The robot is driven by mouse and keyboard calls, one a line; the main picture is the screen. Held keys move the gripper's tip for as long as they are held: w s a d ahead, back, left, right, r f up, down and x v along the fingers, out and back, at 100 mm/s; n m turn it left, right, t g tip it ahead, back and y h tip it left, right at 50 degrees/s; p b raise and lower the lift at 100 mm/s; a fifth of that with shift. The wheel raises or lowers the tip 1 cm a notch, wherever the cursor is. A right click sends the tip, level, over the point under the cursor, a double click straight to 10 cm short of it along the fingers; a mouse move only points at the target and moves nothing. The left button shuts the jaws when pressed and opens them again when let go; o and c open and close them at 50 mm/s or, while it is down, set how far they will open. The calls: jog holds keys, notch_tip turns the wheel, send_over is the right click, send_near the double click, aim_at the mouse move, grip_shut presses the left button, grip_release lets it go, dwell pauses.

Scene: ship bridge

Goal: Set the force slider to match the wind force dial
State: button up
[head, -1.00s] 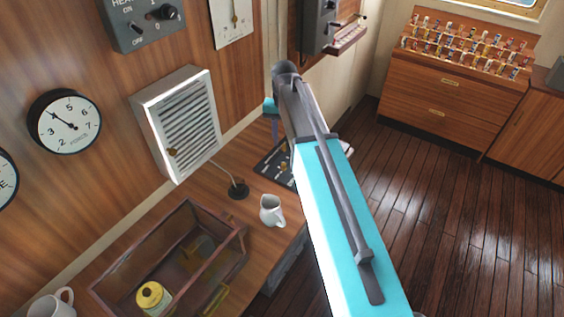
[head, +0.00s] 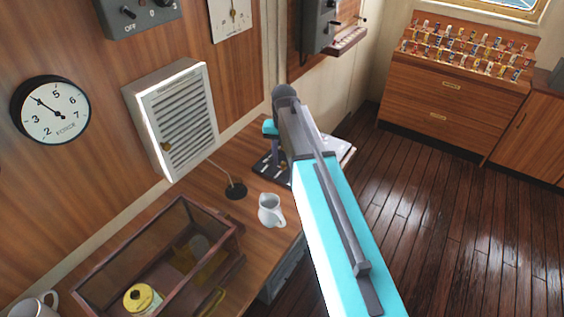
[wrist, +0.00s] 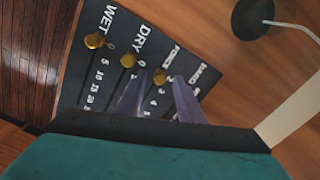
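The wind force dial (head: 51,110) is a round white gauge marked FORCE on the wall at left. Its black needle points up-left, between the 3 and the 5. The dark slider panel (head: 268,166) lies on the desk, partly hidden by my arm. In the wrist view the panel (wrist: 75,85) shows columns lettered WET, DRY, FORCE and BARO. The brass force slider knob (wrist: 160,76) sits near the top of its scale, above the 3. My gripper (wrist: 160,80) is open, with one finger on each side of this knob. Contact cannot be told. The BARO knob is hidden.
A louvred vent (head: 175,118) is on the wall.

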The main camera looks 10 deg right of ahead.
jog(key=shift+f, duration=0.15)
grip_shut()
jog(key=shift+w+d+b, duration=0.3)
jog(key=shift+w+d, duration=1.85)
jog(key=shift+w, duration=0.05)
grip_release()
